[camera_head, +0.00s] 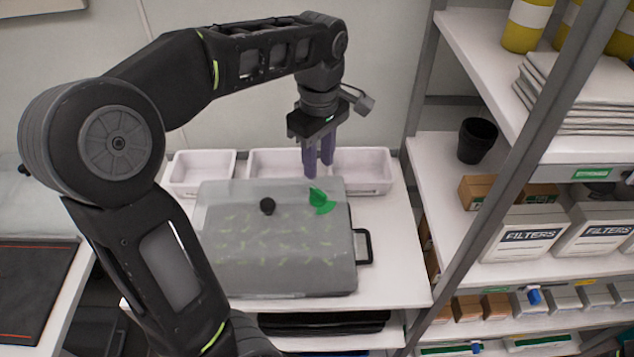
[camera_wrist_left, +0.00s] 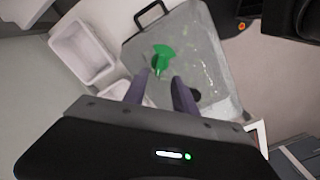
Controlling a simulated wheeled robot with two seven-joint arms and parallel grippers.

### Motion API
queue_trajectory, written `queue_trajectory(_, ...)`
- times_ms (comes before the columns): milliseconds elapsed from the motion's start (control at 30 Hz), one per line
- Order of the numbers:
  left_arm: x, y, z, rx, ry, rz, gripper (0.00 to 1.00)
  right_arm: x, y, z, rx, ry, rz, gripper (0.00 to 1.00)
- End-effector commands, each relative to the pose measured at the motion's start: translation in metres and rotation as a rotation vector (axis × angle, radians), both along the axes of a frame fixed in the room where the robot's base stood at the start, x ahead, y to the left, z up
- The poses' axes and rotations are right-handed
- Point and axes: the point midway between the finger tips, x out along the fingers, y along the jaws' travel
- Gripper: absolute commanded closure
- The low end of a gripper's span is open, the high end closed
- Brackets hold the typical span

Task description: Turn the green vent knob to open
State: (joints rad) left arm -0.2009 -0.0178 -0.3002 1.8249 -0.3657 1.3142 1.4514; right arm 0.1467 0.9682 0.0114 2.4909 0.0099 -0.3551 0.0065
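The green vent knob (camera_head: 321,201) sits on top of a translucent grey lidded chamber (camera_head: 225,270), near its back right corner. It also shows in the left wrist view (camera_wrist_left: 162,58), beyond my fingertips. A round black knob (camera_head: 267,206) is on the same lid, to the left. Seedlings show faintly through the lid. My left gripper (camera_head: 319,172) points down above and just behind the green knob, with its two purple fingers apart and nothing between them. In the left wrist view the fingers (camera_wrist_left: 160,80) are also apart. My right gripper is not in view.
White trays (camera_head: 203,188) stand behind the chamber on the white table (camera_head: 400,270). A black handle (camera_head: 364,246) sticks out from the chamber's right side. A shelf rack with a grey post (camera_head: 480,215), filter boxes (camera_head: 522,236) and a black cup (camera_head: 477,140) stands at right.

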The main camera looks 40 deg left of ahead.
Motion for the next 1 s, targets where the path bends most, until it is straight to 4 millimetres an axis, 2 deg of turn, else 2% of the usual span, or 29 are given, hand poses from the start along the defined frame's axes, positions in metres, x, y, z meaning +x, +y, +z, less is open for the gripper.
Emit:
queue_trajectory(167, 0.0, 0.0, -0.011, 0.0, 0.003, 0.0, 0.67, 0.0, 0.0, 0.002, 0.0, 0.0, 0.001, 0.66)
queue_trajectory(600, -0.001, 0.0, -0.072, -0.001, 0.004, 0.0, 0.67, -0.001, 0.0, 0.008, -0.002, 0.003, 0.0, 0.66)
queue_trajectory(967, 0.0, 0.0, -0.078, 0.0, 0.001, 0.0, 0.67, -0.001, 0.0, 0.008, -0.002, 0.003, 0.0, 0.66)
queue_trajectory(1000, 0.0, 0.0, -0.078, 0.0, 0.001, 0.0, 0.7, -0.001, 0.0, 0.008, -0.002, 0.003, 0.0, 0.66)
